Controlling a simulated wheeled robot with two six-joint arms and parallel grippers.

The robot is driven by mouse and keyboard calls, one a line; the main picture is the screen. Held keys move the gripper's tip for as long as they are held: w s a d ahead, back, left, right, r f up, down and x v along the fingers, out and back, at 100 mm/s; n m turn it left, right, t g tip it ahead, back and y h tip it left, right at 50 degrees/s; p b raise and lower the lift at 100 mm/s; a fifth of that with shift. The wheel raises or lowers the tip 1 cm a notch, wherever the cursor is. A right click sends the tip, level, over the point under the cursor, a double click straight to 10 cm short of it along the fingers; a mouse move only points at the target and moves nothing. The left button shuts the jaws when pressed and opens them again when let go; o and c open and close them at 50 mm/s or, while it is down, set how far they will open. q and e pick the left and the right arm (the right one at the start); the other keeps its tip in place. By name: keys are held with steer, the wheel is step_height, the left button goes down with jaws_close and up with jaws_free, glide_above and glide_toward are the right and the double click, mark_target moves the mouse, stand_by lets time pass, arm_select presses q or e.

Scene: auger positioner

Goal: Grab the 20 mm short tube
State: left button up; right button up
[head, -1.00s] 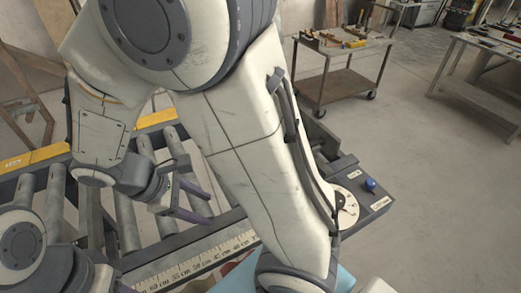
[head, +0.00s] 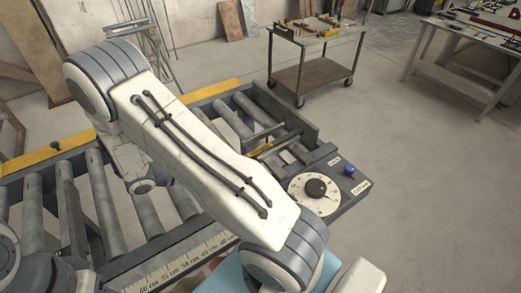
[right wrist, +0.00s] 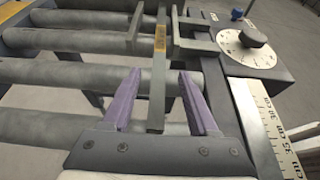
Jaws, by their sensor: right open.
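In the right wrist view, a slim grey square bar with a yellow label, seemingly the short tube (right wrist: 158,92), lies above the rollers. Its near end sits between the purple fingers of my right gripper (right wrist: 159,72). The right gripper is open, with a gap showing on both sides of the tube. In the head view, the tube's yellow label (head: 262,147) shows near the far right end of the roller bed. There the right gripper is hidden behind my arm. The label is too small to read. My left gripper is not in view.
The dial (head: 314,190) with a black knob and a blue button (head: 349,170) stand on the end panel. A cm scale (head: 190,264) runs along the bed's front. Grey brackets (right wrist: 192,46) stand close around the tube's far part. A tool cart (head: 312,75) stands beyond open floor.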

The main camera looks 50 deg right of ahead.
mark_target(252, 154)
steer(key=p+x, duration=0.1)
steer(key=x, duration=0.3)
steer(key=shift+a+f+p, duration=0.1)
steer(key=shift+p, duration=0.2)
steer(key=shift+d+f, duration=0.25)
steer(key=shift+d, duration=0.1)
jaws_close()
stand_by(0.8)
